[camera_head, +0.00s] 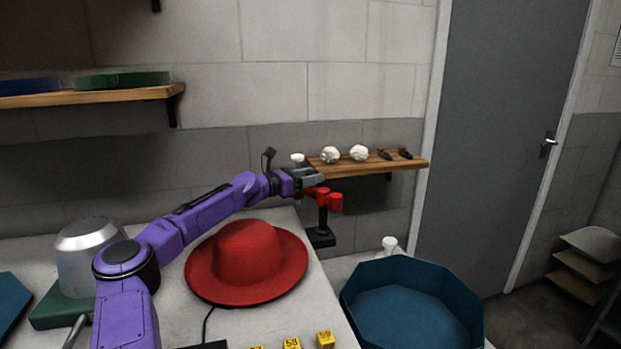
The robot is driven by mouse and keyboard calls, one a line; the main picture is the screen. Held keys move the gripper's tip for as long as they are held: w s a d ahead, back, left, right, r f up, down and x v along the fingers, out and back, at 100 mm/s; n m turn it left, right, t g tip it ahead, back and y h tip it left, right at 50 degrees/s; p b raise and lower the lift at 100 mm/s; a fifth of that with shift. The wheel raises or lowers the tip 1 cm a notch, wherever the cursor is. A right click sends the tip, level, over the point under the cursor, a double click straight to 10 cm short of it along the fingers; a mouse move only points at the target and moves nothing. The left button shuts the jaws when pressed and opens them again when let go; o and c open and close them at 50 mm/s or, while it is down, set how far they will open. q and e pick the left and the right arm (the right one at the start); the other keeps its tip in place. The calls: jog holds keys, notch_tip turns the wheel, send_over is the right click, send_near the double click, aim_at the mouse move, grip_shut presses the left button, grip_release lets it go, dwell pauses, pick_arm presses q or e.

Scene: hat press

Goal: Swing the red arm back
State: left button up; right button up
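The red arm (334,202) sits on top of a black stand (321,238) at the back right edge of the white table. My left gripper (315,178) is at the red arm's left end, just above and behind it in the picture. Its grey fingers are small here, and I cannot tell whether they touch the red arm or how far apart they are. My purple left arm reaches across from the lower left. My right gripper is not in view.
A red hat (246,262) lies on the table below my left arm. A silver dome (85,255) on a green base stands at left. A blue octagonal bin (405,300) is at right. A wooden shelf (405,166) with small items is on the wall behind the red arm.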

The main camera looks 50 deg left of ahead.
pick_arm(q)
jog(key=p+v, duration=0.5)
jog(key=v, duration=0.6)
jog(key=shift+a+p, duration=0.2)
jog(key=shift+p, duration=0.15)
jog(key=shift+s, duration=0.1)
jog(key=shift+r, duration=0.15)
